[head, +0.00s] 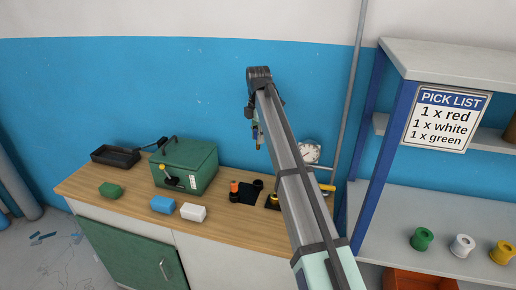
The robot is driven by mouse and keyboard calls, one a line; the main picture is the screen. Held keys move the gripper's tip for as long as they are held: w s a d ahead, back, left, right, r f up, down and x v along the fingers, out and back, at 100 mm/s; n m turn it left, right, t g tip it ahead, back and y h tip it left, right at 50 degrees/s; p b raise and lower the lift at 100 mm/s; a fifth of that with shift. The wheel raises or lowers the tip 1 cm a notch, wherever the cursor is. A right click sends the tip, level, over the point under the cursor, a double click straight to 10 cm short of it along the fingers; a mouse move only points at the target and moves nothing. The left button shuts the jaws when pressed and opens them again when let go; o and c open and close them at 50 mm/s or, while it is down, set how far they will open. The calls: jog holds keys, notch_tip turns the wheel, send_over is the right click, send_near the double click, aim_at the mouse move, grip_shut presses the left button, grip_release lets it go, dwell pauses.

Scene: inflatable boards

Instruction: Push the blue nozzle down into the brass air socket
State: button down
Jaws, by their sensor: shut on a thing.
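My gripper (258,137) hangs in the air above the back of the worktop, partly hidden by my own arm. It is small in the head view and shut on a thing. A small patch of blue at the fingers looks like the blue nozzle (254,132), but its shape and tilt are too small to tell. A dark block with a brass-yellow part, possibly the brass air socket (272,202), sits on the worktop beside my arm and partly behind it. The gripper is well above it, not touching.
The wooden worktop (140,202) holds a green box (186,163) with a lever, a black tray (115,154), green, blue and white blocks, and a black-and-orange item (235,191). A gauge (310,152) and pipe stand right of my arm. A shelf unit (440,200) stands farther right.

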jog(key=shift+r+p, duration=1.45)
jog(key=shift+r, duration=1.35)
jog(key=shift+r, duration=0.15)
jog(key=shift+p, duration=0.45)
